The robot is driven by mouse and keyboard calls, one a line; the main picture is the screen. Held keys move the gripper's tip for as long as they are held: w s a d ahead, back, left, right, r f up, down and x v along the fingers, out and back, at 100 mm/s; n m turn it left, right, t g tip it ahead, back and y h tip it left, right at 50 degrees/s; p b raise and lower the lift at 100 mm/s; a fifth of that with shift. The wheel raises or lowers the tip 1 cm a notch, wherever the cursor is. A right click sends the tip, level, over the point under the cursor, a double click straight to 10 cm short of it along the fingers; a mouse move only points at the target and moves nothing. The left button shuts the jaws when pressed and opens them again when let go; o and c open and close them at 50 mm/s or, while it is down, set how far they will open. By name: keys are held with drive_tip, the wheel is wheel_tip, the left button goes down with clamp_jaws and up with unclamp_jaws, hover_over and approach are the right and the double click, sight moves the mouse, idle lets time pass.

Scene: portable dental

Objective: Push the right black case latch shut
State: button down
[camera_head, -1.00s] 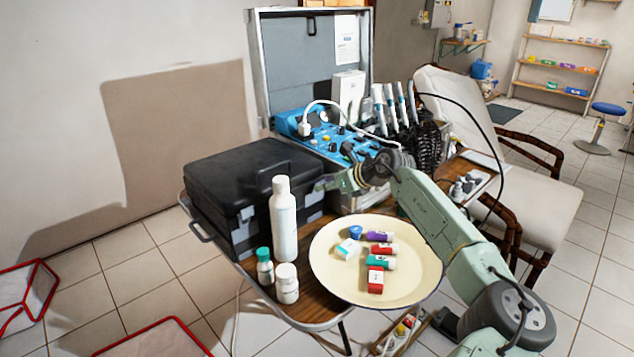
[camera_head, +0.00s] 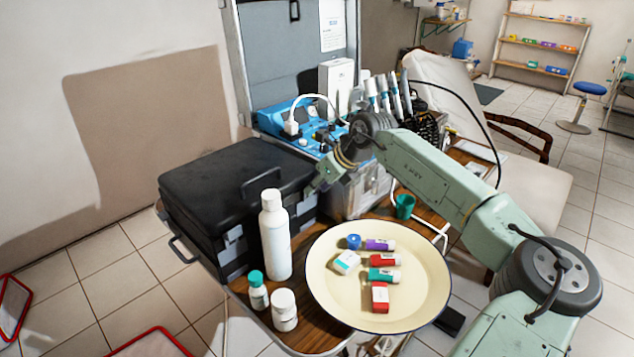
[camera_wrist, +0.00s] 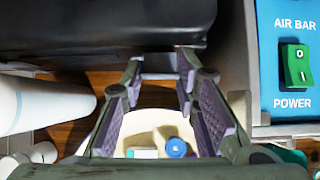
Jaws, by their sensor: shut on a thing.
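The black case (camera_head: 235,172) lies closed at the left of the table. Its left latch (camera_head: 233,240) shows on the front face. My gripper (camera_head: 316,188) is at the right end of that front face and covers the right latch there. In the wrist view the case (camera_wrist: 100,25) fills the top, and my gripper (camera_wrist: 158,76) reaches up to its edge. A grey piece, apparently the right latch (camera_wrist: 158,63), sits between the fingertips. My gripper is shut on it with the fingers still apart. Whether the latch is flush with the case cannot be told.
A tall white bottle (camera_head: 275,235) stands close to the left of my gripper, with two small bottles in front. A cream plate (camera_head: 330,290) with small boxes and tubes lies below. A blue dental unit (camera_head: 310,135) and green cup (camera_head: 404,207) are to the right.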

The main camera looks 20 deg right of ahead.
drive_tip(key=c, duration=1.2)
unclamp_jaws()
drive_tip(key=shift+c, duration=0.2)
drive_tip(key=v, duration=1.2)
